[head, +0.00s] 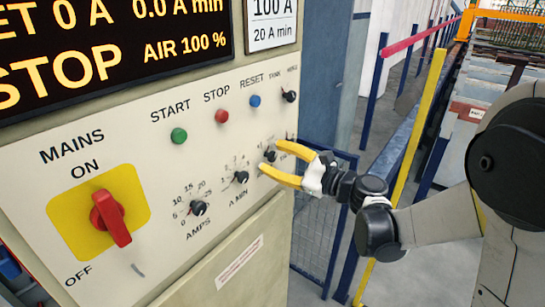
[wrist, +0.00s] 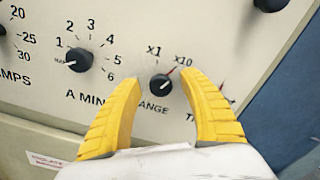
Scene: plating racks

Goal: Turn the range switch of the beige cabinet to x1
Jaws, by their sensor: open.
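The beige cabinet (head: 118,150) fills the left of the head view. Its range switch (wrist: 160,85) is a small black knob between the marks x1 (wrist: 154,50) and x10 (wrist: 183,60) in the wrist view. A reddish pointer line on it slants up right toward x10. In the head view the range switch (head: 270,155) sits at the panel's right side. My gripper (wrist: 163,78) is open, with one yellow finger on each side of the knob. The head view also shows my gripper (head: 268,157) at the panel. I cannot tell whether a finger touches the knob.
The A MIN knob (wrist: 78,60) is just left of the fingers. A timer knob, partly hidden, lies to the right. The red mains switch (head: 110,218) and the AMPS knob (head: 198,208) are farther left. A blue rail and a yellow post (head: 418,125) stand right of the cabinet.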

